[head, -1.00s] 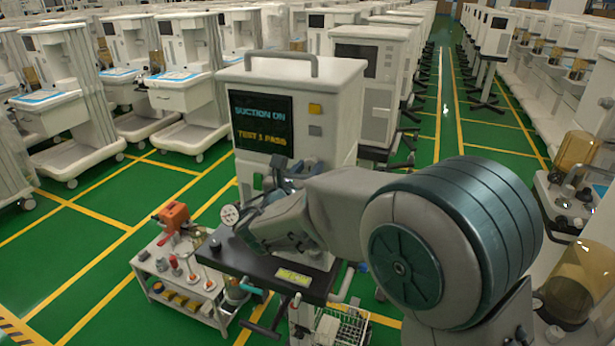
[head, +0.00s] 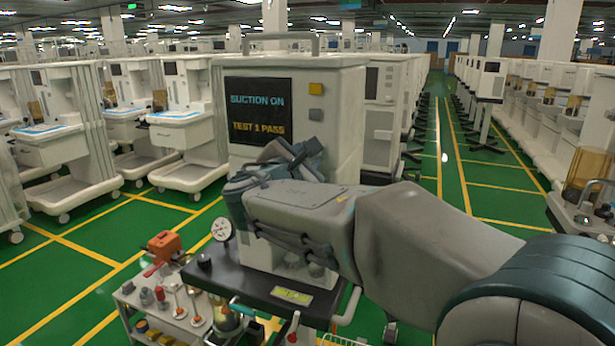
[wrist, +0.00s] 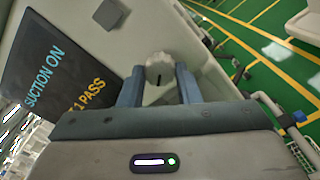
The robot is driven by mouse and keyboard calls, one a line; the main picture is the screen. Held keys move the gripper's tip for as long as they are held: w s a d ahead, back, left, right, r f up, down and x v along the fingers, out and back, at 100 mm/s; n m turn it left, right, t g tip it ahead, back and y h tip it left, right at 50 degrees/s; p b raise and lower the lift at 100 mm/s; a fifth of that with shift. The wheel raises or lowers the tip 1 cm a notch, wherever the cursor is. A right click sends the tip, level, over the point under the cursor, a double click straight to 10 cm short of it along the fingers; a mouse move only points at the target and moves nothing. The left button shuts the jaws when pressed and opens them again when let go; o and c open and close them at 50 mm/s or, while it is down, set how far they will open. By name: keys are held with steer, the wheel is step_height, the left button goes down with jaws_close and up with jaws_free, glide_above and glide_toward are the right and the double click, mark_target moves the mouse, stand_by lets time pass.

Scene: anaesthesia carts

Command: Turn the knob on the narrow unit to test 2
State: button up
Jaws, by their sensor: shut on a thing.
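The narrow unit (head: 344,100) is a pale box with a handle on top and a dark screen (head: 258,108) reading "SUCTION ON" and "TEST 1 PASS". In the wrist view, its pale round knob (wrist: 159,69) with a dark mark sits between the two blue-grey fingers of my gripper (wrist: 158,84). The gripper is shut on the knob. In the head view my arm hides the knob and the fingertips are hard to make out.
A dark shelf (head: 228,280) with a gauge (head: 221,229) and a yellow label juts from the unit. A small cart (head: 128,296) with an orange tool and several small items stands at left. Rows of carts fill the hall; green aisle floor (head: 440,150) is open.

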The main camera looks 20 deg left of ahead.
steer(key=shift+f+m+b, duration=0.15)
steer(key=shift+m+b, duration=0.65)
steer(key=shift+b, duration=0.1)
steer(key=o, duration=1)
steer(key=s, duration=0.4)
steer(key=s+b, duration=0.1)
steer(key=s, duration=0.4)
steer(key=s+a, duration=0.1)
steer(key=s, duration=0.3)
steer(key=shift+s+a, duration=0.1)
steer(key=shift+s, duration=0.3)
